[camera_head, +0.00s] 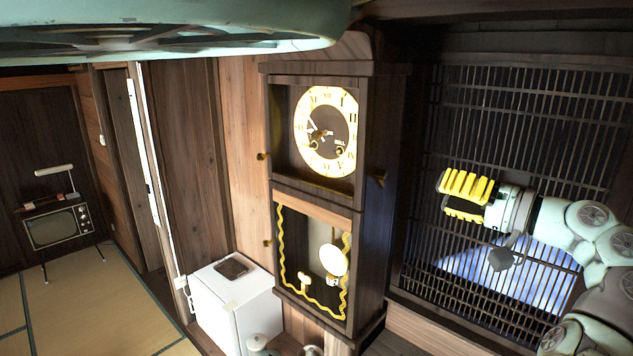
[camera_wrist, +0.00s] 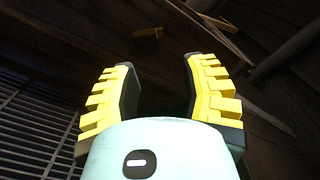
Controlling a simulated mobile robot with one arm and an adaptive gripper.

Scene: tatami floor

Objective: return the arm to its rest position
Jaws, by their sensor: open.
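My gripper (camera_head: 448,195) has yellow ribbed fingers and sits at the right of the head view, at the end of my pale green arm. It points left, toward the tall wooden clock, in front of a dark lattice. In the wrist view my gripper (camera_wrist: 158,80) shows its two yellow fingers spread apart with nothing between them. Dark wood lies beyond the fingers there. My arm comes in from the right edge of the head view, bent at its joints.
The wooden pendulum clock (camera_head: 374,230) stands left of my gripper. The dark lattice (camera_head: 530,110) covers the wall behind my arm. An old television (camera_head: 58,228) is at far left. The tatami floor (camera_head: 90,300) is clear.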

